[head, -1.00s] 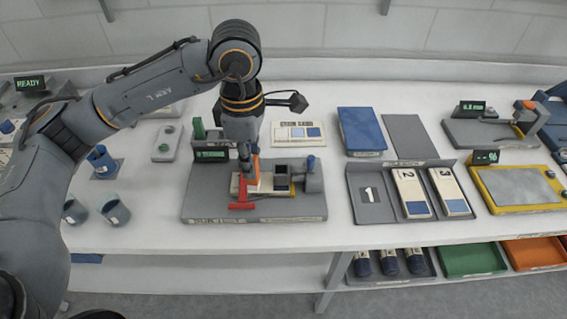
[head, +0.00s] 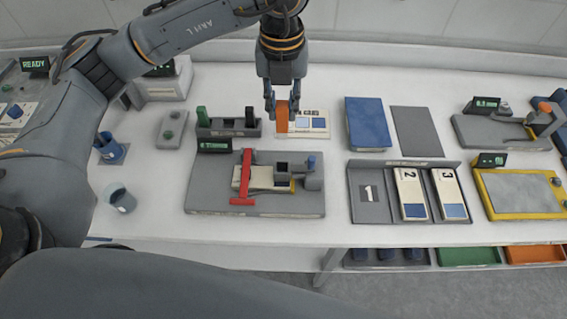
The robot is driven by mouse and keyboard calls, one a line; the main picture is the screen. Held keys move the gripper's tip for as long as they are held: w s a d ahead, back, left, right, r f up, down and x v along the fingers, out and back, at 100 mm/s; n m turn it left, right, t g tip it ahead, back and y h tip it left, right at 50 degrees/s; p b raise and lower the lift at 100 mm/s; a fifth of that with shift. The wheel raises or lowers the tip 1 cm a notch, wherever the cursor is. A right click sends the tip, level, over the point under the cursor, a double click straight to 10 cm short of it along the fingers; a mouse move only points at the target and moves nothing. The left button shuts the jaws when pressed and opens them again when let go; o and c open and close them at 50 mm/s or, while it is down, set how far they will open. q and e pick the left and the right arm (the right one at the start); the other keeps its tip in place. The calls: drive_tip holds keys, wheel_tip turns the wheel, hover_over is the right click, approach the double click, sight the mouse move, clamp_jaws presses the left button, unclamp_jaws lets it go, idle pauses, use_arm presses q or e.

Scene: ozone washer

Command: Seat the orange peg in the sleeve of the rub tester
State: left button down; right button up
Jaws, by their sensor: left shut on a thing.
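My left gripper (head: 283,104) is shut on the orange peg (head: 282,119), which hangs upright below the fingers. In the picture the peg overlaps the left end of a pale card, behind the rub tester. The rub tester (head: 225,203) is a grey base with a red T-shaped bar (head: 245,180), a cream pad and a grey arm. A dark square socket (head: 283,169) on that arm appears to be the sleeve. It looks empty, and the peg is apart from it. A small blue knob (head: 311,161) stands right of the socket. My right gripper is not in view.
A rack (head: 240,130) with a green and a dark peg stands behind the tester, left of my gripper. The pale card (head: 318,131) bears blue squares. A blue book (head: 367,120) and a numbered tray (head: 370,207) lie to the right. Cups stand at left.

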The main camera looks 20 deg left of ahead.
use_arm(q)
wheel_tip(320, 180, down, 16)
drive_tip(key=b, duration=0.7)
drive_tip(key=shift+s+f+b, duration=0.1)
drive_tip(key=shift+f+b, duration=0.1)
drive_tip(key=shift+b, duration=0.2)
drive_tip(key=shift+f, duration=0.3)
drive_tip(key=shift+f+b, duration=0.2)
drive_tip(key=shift+b, duration=0.1)
drive_tip(key=c, duration=1.2)
unclamp_jaws()
drive_tip(key=shift+r, duration=0.1)
drive_tip(key=shift+o, duration=0.2)
